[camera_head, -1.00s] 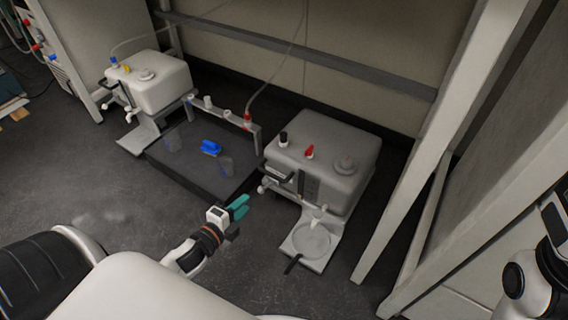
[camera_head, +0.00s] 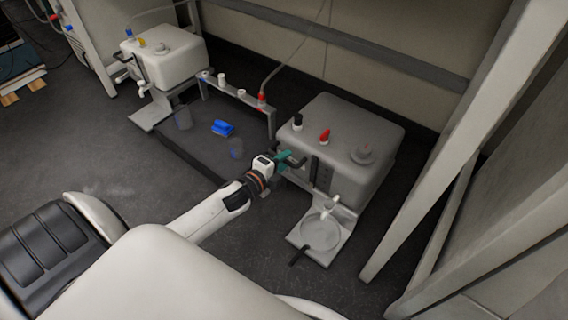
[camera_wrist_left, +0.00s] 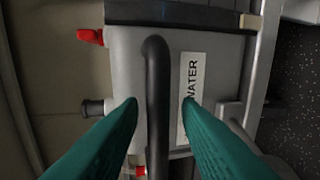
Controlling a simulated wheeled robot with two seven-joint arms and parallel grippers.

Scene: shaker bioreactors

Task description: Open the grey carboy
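The grey carboy (camera_head: 349,130) stands on the right side in the head view. Its top has a black cap (camera_head: 297,122), a red cap (camera_head: 324,136) and a round grey lid (camera_head: 364,154). My left gripper (camera_head: 285,160) is at the carboy's front, by its black handle. In the left wrist view, the green fingers (camera_wrist_left: 161,106) are open on either side of the black handle (camera_wrist_left: 157,75), with gaps visible. Whether the handle lies fully between them in depth is unclear. My right gripper is out of view.
A white carboy (camera_head: 166,57) stands at the back left. A low dark platform (camera_head: 205,165) between them holds a blue object (camera_head: 223,128) and clear cups (camera_head: 236,147). A spigot (camera_head: 332,203) sits over a round tray (camera_head: 319,234). A frame post (camera_head: 440,160) stands to the right.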

